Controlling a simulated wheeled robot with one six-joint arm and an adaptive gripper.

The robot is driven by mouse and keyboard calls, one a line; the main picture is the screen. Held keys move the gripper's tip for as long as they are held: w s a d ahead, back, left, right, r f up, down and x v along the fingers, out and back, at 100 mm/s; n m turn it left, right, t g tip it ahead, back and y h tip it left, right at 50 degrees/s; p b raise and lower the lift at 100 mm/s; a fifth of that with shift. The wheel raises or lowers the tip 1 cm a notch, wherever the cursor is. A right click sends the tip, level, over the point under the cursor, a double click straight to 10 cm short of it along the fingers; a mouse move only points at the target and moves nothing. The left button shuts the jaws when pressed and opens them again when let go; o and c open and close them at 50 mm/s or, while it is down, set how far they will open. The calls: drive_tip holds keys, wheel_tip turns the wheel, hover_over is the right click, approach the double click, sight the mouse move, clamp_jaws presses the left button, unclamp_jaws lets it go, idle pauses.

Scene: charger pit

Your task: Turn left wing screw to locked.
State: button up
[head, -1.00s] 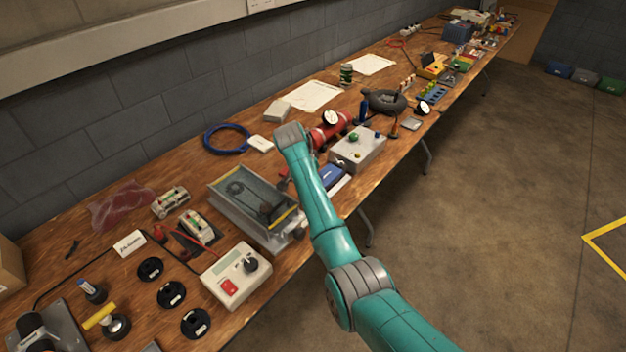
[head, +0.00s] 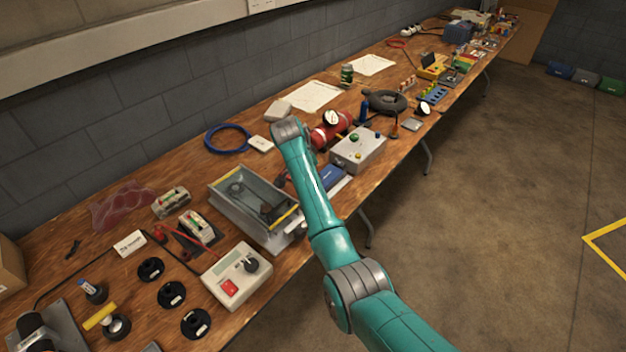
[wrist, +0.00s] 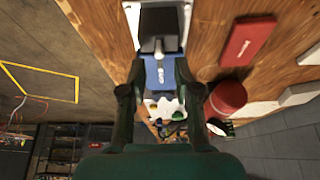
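I cannot make out the left wing screw in either view. An open-topped grey metal box (head: 225,201) with a yellow strip along its right end stands on the bench, left of my arm, in the head view. Small fittings at its right end are too small to tell. My gripper (wrist: 160,93) shows in the wrist view with its two dark fingers apart and nothing held between them. A blue object (wrist: 161,72) with white lettering shows beyond the gap between the fingers. In the head view my arm mostly hides the gripper.
A grey control box (head: 362,150) and a red cylinder (head: 327,133) stand right of my arm. A white device with a red switch (head: 237,274) stands at the bench's front edge. A red flat box (wrist: 247,42) lies upper right in the wrist view.

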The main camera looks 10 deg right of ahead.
drive_tip(key=v, duration=0.9)
drive_tip(key=shift+r, duration=0.35)
drive_tip(key=shift+s+a, duration=0.1)
